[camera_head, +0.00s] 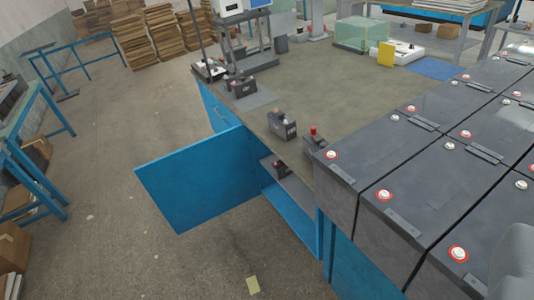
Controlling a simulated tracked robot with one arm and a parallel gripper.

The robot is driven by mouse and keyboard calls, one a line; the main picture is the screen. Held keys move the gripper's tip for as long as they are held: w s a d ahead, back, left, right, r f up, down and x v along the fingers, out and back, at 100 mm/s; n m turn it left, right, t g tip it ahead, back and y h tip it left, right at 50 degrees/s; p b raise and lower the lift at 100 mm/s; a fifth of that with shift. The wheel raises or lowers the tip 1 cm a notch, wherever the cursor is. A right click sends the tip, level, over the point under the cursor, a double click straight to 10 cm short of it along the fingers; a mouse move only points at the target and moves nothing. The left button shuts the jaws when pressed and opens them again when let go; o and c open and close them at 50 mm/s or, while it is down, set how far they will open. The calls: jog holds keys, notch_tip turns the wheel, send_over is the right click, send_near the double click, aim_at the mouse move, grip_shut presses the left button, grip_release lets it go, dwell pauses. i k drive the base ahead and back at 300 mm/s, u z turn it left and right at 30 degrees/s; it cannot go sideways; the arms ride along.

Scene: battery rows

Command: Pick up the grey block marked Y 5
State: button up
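Small dark grey blocks stand on the workbench. One block (282,125) is near the bench's front edge, with a pale mark on its side too small to read. A second block (316,138), with a red terminal on top, stands to its right, against the large batteries. A third block (241,86) is farther back on the left. Another block (281,168) sits on the shelf inside the open blue cabinet under the bench. I cannot tell which is marked Y 5. My gripper's fingers do not show; a smooth grey shape at the bottom right corner is cut off.
Large dark grey batteries (405,183) fill the right side. The blue cabinet door (200,182) hangs open into the floor space. A glass box (362,34) and a yellow block (386,54) stand farther back. Floor on the left is mostly clear.

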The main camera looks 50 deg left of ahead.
aim_at(310, 142)
jog(key=u, duration=1.1)
jog(key=i, duration=1.7)
jog(key=z, duration=0.05)
